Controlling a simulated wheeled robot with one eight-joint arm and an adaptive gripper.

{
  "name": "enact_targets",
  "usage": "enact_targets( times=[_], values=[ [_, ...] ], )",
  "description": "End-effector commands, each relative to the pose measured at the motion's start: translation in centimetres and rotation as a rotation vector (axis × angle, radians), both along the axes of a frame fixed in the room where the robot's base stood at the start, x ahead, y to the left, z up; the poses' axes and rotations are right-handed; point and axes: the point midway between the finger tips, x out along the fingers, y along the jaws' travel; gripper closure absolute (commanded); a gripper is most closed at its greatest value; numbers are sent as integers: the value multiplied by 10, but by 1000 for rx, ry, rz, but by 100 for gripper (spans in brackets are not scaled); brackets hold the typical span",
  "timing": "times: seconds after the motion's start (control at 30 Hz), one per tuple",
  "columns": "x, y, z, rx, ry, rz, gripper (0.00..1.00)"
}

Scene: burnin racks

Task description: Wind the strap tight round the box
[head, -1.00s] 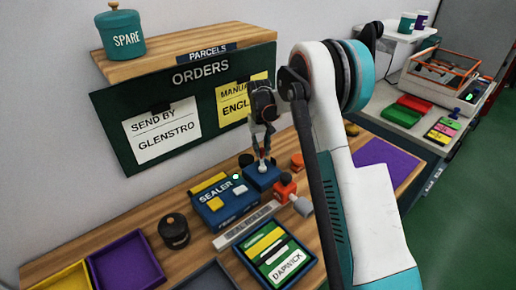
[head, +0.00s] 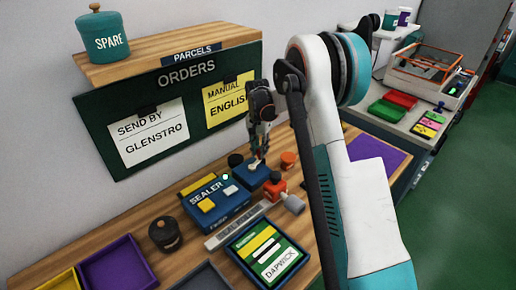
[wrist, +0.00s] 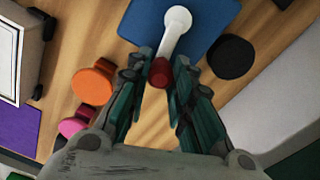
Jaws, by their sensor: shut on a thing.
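My gripper (head: 257,152) points down over a blue block with a crank (head: 251,178). In the wrist view a pale crank arm (wrist: 175,32) runs from the blue block (wrist: 204,22) to a dark red knob (wrist: 160,73). My gripper (wrist: 161,70) is shut on this knob between its fingertips. A green parcel labelled DAPWICK, with yellow and white bands, lies in a blue tray (head: 235,256) at the front. It seems to be the box; I cannot tell which band is the strap. The knob is mostly hidden in the head view.
A blue SEALER unit (head: 208,202) stands left of the crank block. An orange knob (head: 289,159) and a red-orange device (head: 276,187) are close on the right. A black round pot (head: 165,235) and a purple tray (head: 117,268) are at left.

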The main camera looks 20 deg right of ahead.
Motion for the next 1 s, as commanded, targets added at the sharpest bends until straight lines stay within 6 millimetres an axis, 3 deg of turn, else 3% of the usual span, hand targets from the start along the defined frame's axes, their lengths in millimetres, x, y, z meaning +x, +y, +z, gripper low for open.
enact_targets(
  times=[0.6,0.63,0.7,1.0],
  values=[
    [-2,-3,0,-2,1,-42,100],
    [-2,-3,0,-2,1,-42,74],
    [-2,-3,0,-2,1,-42,59],
    [-2,-2,0,0,1,-41,57]
  ],
)
